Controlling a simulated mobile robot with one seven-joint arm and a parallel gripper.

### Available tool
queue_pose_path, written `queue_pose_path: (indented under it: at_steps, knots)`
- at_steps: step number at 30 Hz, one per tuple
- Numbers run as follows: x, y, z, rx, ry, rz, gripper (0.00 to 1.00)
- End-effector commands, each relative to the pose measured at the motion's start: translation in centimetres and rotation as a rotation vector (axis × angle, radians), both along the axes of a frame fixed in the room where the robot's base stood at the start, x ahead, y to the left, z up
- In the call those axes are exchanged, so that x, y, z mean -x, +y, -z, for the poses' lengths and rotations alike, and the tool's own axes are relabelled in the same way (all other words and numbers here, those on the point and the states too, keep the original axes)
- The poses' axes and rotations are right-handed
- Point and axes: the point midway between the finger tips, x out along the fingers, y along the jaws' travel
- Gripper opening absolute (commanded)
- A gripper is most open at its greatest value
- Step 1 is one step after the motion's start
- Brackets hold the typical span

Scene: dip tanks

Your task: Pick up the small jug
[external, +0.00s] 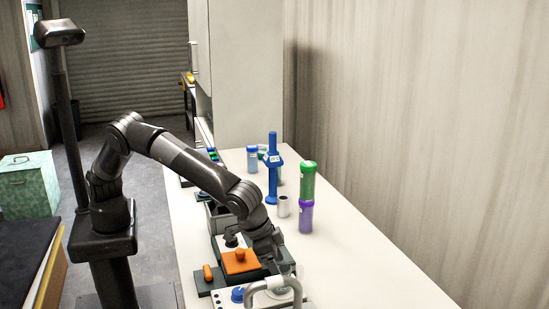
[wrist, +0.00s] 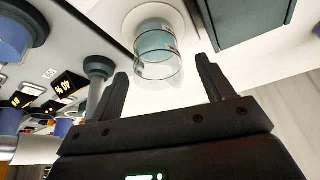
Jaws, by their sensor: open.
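A clear glass vessel with teal contents (wrist: 156,52), which looks like the small jug, stands on a round white disc in the wrist view. My gripper (wrist: 163,72) is open, with one dark finger on each side of the near end of the vessel. Gaps show between the glass and both fingers, so it is not held. In the external view, my gripper (external: 279,262) is low over the near end of the bench, and a pale glass shape (external: 286,268) shows beside it, partly hidden by the wrist.
A grey curved pipe (external: 275,283) and a panel with a blue knob (external: 237,295) are close to my gripper. An orange block (external: 240,261) lies left of it. Green and purple canisters (external: 306,216) and a blue stand (external: 272,178) are farther back. The bench's right side is clear.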

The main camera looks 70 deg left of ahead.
Motion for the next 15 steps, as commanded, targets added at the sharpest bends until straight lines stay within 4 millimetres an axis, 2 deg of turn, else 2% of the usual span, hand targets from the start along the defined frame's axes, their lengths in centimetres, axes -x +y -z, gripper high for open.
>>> queue_pose_path:
  at_steps: [10,15]
  knots:
    - [-1.3,-0.6,4.2,-0.001,0.000,0.001,0.74]
    - [-1.5,-0.7,4.8,0.001,0.000,0.000,0.74]
